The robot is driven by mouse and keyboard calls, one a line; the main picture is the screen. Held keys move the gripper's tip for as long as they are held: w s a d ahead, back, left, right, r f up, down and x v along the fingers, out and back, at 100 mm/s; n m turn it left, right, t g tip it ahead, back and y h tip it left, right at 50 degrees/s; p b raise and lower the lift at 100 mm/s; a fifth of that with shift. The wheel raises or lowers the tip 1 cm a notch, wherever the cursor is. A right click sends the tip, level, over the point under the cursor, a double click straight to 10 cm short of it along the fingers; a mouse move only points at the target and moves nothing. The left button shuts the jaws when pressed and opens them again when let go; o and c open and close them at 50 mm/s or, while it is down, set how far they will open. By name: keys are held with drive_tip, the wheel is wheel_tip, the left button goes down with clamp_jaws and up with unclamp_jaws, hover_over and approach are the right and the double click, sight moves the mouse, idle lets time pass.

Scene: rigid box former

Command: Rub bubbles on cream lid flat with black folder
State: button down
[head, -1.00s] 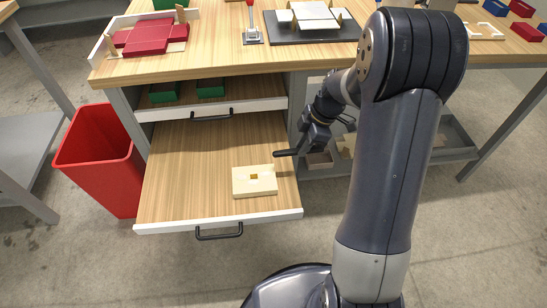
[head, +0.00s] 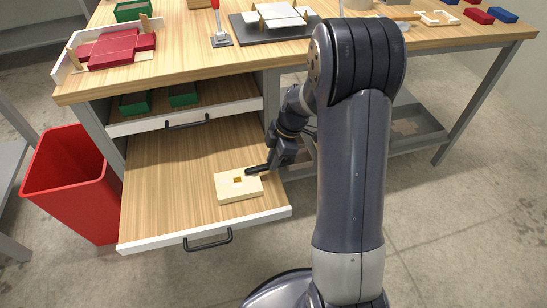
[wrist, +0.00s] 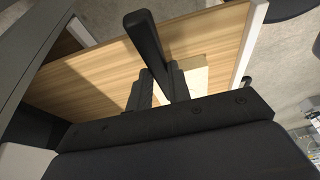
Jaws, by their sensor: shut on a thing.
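The cream lid (head: 225,192) lies on the pulled-out wooden drawer shelf, near its front right. A small golden-brown patch (head: 238,180) shows at its middle; I cannot make out separate bubbles. My gripper (head: 270,166) is shut on the black folder (head: 257,170), a dark bar that points left over the lid's back right part. I cannot tell whether the folder touches the lid. In the wrist view, the folder (wrist: 144,38) sticks out from between the fingers (wrist: 160,82), and part of the lid (wrist: 198,76) shows behind them.
The open drawer (head: 165,180) has a white front edge with a black handle. A shallower drawer (head: 150,124) with green boxes is above it. A red bin (head: 72,185) stands at the left. The workbench top (head: 185,62) carries red and grey fixtures. The shelf left of the lid is clear.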

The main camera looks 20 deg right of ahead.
drive_tip(key=shift+f+b, duration=0.4)
drive_tip(key=shift+b, duration=0.1)
idle(1.5)
drive_tip(key=shift+a, duration=0.6)
idle(0.5)
drive_tip(key=shift+a+b, duration=0.45)
drive_tip(key=shift+a, duration=0.15)
drive_tip(key=shift+d, duration=0.6)
idle(0.6)
drive_tip(key=shift+d+f+b, duration=0.1)
drive_tip(key=shift+d+b, duration=0.3)
drive_tip(key=shift+d, duration=0.2)
drive_tip(key=shift+a, duration=1.2)
idle(1.0)
